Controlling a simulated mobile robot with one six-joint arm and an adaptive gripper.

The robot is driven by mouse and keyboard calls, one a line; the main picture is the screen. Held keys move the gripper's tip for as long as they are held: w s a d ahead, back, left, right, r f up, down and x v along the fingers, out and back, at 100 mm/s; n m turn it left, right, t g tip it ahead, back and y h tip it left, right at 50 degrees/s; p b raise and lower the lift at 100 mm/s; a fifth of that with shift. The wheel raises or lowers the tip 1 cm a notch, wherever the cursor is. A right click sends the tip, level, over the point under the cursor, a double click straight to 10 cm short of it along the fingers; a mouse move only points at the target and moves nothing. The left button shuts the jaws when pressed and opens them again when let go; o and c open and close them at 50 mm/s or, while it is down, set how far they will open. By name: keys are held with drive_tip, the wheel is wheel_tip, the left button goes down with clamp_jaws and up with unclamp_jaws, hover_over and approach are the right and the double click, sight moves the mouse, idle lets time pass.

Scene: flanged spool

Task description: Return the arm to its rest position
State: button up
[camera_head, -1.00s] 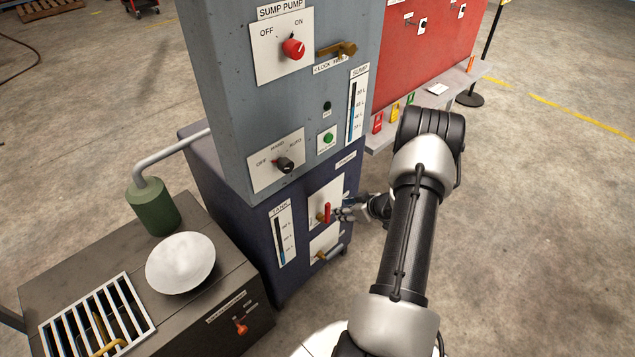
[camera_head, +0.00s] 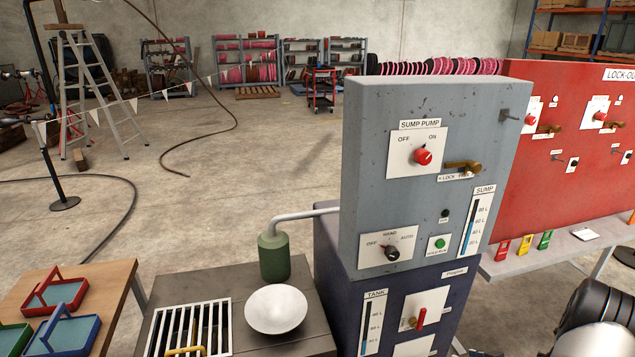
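Part of my arm (camera_head: 598,318) shows at the lower right corner of the head view, a black joint and a light grey link. My gripper is outside the picture, so its fingers cannot be seen. The grey sump pump panel (camera_head: 372,165) stands right of centre on a dark blue tank cabinet (camera_head: 335,262). The red handle (camera_head: 421,318) on the cabinet front is upright, with no gripper visible at it.
A dark bench (camera_head: 190,288) with a grate, a white bowl (camera_head: 276,309) and a green cylinder (camera_head: 273,257) is left of the cabinet. Red, green and blue trays sit on a wooden table (camera_head: 92,286). A red lock-out board (camera_head: 565,190) stands right. Open floor lies behind.

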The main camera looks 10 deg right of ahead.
drive_tip(key=w+a+r+n+g+y, duration=0.15)
drive_tip(key=w+a+r, duration=0.25)
drive_tip(key=a+r, duration=0.65)
drive_tip(key=w+a+r+n+y, duration=0.1)
drive_tip(key=w+a+r+y, duration=0.3)
drive_tip(key=a+r, duration=0.7)
drive_tip(key=s+a+r+g+h, duration=0.1)
drive_tip(key=s+a+r+g, duration=0.1)
drive_tip(key=s+a+r, duration=0.6)
drive_tip(key=s+a+r+g+h, duration=0.1)
drive_tip(key=s+a+r+g, duration=0.15)
drive_tip(key=a+r, duration=0.5)
drive_tip(key=s+a+r+m+t+h, duration=0.1)
drive_tip(key=s+a+m+h, duration=0.1)
drive_tip(key=s, duration=1.3)
drive_tip(key=shift+a+r+t+h, duration=0.2)
drive_tip(key=shift+a+t+h, duration=0.1)
drive_tip(key=shift+a+h, duration=0.5)
drive_tip(key=shift+o, duration=0.6)
drive_tip(key=shift+m, duration=0.25)
